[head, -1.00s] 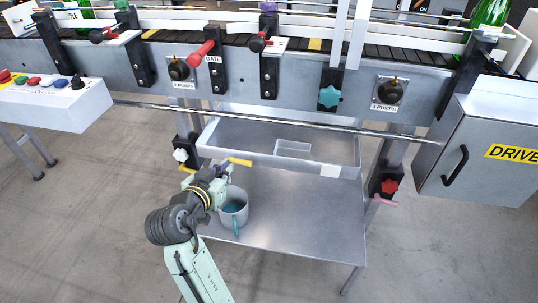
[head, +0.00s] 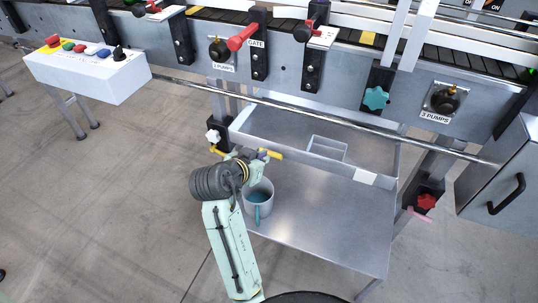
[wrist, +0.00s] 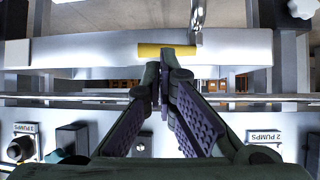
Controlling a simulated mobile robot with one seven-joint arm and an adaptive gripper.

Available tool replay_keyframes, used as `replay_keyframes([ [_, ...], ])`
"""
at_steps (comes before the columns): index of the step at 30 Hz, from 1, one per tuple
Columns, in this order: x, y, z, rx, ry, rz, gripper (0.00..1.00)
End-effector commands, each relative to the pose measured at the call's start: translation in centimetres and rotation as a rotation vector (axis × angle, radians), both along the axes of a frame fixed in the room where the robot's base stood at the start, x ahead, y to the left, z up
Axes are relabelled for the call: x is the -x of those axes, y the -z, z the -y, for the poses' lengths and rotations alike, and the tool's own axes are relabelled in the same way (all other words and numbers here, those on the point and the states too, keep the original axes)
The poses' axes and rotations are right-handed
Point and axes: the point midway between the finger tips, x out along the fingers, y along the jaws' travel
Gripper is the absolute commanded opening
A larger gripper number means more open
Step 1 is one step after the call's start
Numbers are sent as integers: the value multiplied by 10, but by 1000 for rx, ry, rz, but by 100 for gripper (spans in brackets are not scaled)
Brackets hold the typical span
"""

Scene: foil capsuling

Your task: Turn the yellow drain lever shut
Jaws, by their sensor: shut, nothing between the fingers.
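The yellow drain lever (head: 271,154) shows at the tray's left front corner, just beyond my gripper (head: 260,163). In the wrist view the yellow lever (wrist: 166,50) lies crosswise against the pale tray wall. My gripper's fingertips (wrist: 163,68) are together, empty, and end right at its lower edge. I cannot tell whether they touch it. A second yellow piece (head: 216,150) shows left of my wrist; I cannot tell whether it belongs to the lever.
The metal tray (head: 290,148) hangs above a lower shelf (head: 330,235). A horizontal rail (head: 330,115) runs in front of the machine. A white knob (head: 213,136) on a black clamp is close to my wrist. A metal spout (wrist: 197,25) is near the lever.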

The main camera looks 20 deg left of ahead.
Motion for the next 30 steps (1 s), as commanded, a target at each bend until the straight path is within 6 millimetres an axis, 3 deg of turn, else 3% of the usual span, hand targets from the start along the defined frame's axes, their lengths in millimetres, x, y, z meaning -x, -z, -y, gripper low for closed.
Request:
replay_keyframes([
  [9,-33,22,5,1,0,0,0],
  [22,-37,25,5,0,0,1,0],
  [30,-50,29,10,0,1,1,0],
])
